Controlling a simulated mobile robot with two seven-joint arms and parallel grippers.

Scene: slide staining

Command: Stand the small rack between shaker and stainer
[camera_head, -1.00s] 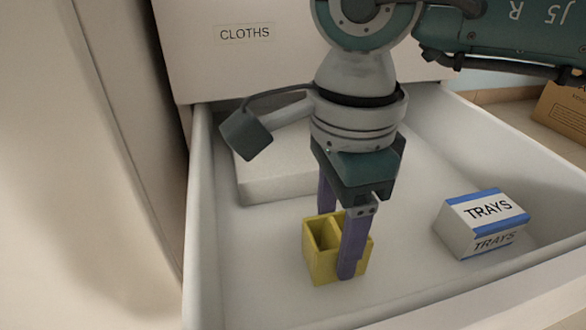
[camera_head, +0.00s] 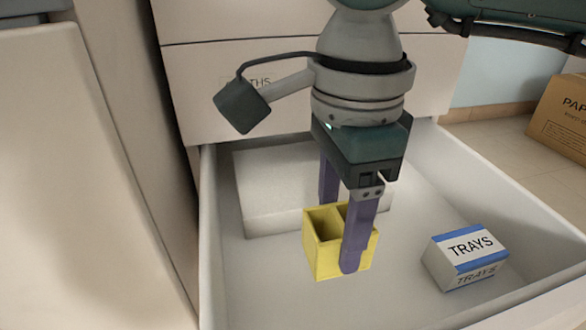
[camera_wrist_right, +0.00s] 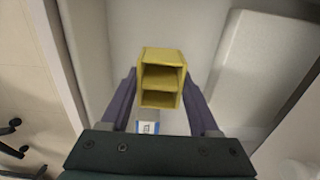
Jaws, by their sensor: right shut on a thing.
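The small yellow rack (camera_head: 323,255), with open compartments facing up, is between the purple fingers of my right gripper (camera_head: 341,225). The gripper is shut on it, over or in the open drawer. In the right wrist view the rack (camera_wrist_right: 161,78) sits between both fingertips (camera_wrist_right: 158,95), its compartments facing the camera. Part of the rack is hidden behind the near finger in the head view. My left gripper does not show. The shaker and the stainer are not in view.
The open white drawer (camera_head: 510,190) has raised walls around the gripper. In it lie a white block (camera_head: 270,185) behind the rack and a TRAYS box (camera_head: 465,257) to the right. A cardboard box (camera_head: 562,118) stands on the floor beyond.

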